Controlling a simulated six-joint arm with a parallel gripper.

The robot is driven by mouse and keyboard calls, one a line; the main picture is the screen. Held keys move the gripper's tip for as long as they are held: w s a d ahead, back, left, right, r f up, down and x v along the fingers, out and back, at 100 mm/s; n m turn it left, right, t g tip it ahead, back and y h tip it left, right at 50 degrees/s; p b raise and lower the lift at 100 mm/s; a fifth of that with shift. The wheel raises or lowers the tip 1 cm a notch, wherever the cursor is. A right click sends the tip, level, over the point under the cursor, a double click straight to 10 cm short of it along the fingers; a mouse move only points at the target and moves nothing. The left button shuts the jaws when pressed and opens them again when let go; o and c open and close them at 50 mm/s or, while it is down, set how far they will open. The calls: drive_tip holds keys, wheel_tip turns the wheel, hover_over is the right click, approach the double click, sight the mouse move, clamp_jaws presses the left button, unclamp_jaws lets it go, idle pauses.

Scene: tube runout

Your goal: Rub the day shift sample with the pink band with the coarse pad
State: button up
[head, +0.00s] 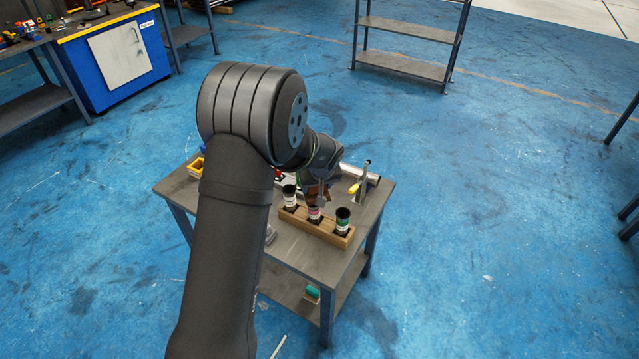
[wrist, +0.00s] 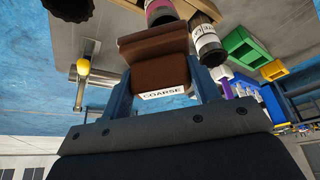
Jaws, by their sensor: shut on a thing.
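My gripper (wrist: 163,85) is shut on the coarse pad (wrist: 155,50), a brown block with a white label reading COARSE. In the head view my gripper (head: 320,192) is over the wooden rack (head: 308,226), with the brown pad partly hidden. The rack holds three dark-topped samples. The pink-banded sample (head: 314,214) is in the middle, upright. In the wrist view the pink-banded sample (wrist: 160,12) is just beyond the pad, at the top edge. I cannot tell whether pad and sample touch.
A white-labelled sample (head: 289,196) stands left of the pink one, and a green-banded sample (head: 343,220) right of it. A yellow-handled tool (head: 355,187) stands behind the rack. A green bin (wrist: 243,48) shows in the wrist view. The table's right front corner is clear.

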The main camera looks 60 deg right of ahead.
sight(308, 200)
drive_tip(key=shift+a+f, duration=0.1)
drive_tip(key=shift+a, duration=1.95)
drive_tip(key=shift+d, duration=1.25)
drive_tip(key=shift+d+f, duration=0.15)
drive_tip(key=shift+d, duration=0.15)
drive_tip(key=shift+d+r, duration=0.2)
drive_tip(key=shift+d, duration=1.35)
drive_tip(key=shift+d+f, duration=0.1)
drive_tip(key=shift+f, duration=0.05)
drive_tip(key=shift+a+r, duration=0.2)
drive_tip(key=shift+a, duration=3.1)
drive_tip(key=shift+d+f, duration=0.25)
drive_tip(key=shift+d, duration=0.6)
drive_tip(key=shift+d+r, duration=0.2)
drive_tip(key=shift+d, duration=1.75)
drive_tip(key=shift+d+f, duration=0.1)
drive_tip(key=shift+d, duration=0.5)
drive_tip(key=a, duration=0.3)
drive_tip(key=shift+a, duration=0.2)
drive_tip(key=shift+a+r, duration=0.2)
drive_tip(key=shift+a, duration=0.55)
drive_tip(key=shift+a+f, duration=0.1)
drive_tip(key=shift+a, duration=0.95)
drive_tip(key=d, duration=0.3)
drive_tip(key=shift+d, duration=0.2)
drive_tip(key=shift+d+f, duration=0.2)
drive_tip(key=shift+d, duration=0.1)
drive_tip(key=d, duration=0.3)
drive_tip(key=shift+d+r, duration=0.1)
wheel_tip(308, 200, up, 8)
